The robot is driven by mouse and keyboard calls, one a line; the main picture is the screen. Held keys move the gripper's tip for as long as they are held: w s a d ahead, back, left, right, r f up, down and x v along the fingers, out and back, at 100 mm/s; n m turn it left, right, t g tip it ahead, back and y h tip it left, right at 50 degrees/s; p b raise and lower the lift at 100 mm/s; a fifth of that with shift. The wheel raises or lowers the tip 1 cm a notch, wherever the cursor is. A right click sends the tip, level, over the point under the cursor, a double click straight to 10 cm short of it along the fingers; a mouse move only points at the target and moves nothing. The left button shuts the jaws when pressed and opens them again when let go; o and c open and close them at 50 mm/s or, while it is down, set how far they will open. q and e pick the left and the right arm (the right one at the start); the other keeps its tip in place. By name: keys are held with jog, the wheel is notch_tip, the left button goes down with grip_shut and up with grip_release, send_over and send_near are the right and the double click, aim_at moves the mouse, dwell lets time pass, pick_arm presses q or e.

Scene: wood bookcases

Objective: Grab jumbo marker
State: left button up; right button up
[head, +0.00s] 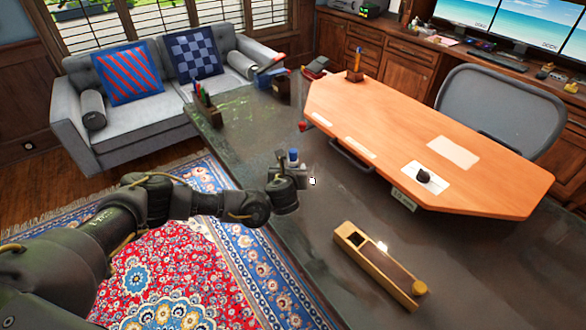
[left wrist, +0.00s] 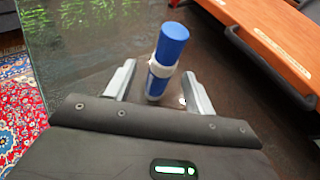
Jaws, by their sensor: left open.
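The jumbo marker (left wrist: 170,52) has a blue cap, a white band and a blue and white lower body. In the left wrist view it stands roughly upright on the dark desk, between the two fingers of my left gripper (left wrist: 157,88). The fingers are open, one on each side of it, and I see no firm grip. In the head view the marker's blue top (head: 293,155) shows just beyond my left gripper (head: 289,172), which hides its lower part. My right gripper is in neither view.
The dark desk (head: 245,125) has an orange wooden top (head: 400,120) to the right of the marker. A yellow wooden box (head: 350,245) lies at the front right. A pen holder (head: 205,108) stands at the back left. The desk around the marker is mostly clear.

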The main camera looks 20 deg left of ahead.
aim_at(293, 165)
pick_arm(q)
jog(key=shift+w, duration=0.15)
jog(key=p+x, duration=0.1)
jog(key=x, duration=0.3)
jog(key=shift+w+d+r, duration=0.15)
jog(key=shift+r, duration=0.05)
jog(key=shift+w+f, duration=0.2)
jog(key=shift+w, duration=0.2)
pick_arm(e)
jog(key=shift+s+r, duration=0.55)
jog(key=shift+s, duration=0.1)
pick_arm(q)
jog(key=c, duration=1)
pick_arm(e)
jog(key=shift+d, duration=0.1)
pick_arm(q)
jog(key=shift+c, duration=0.2)
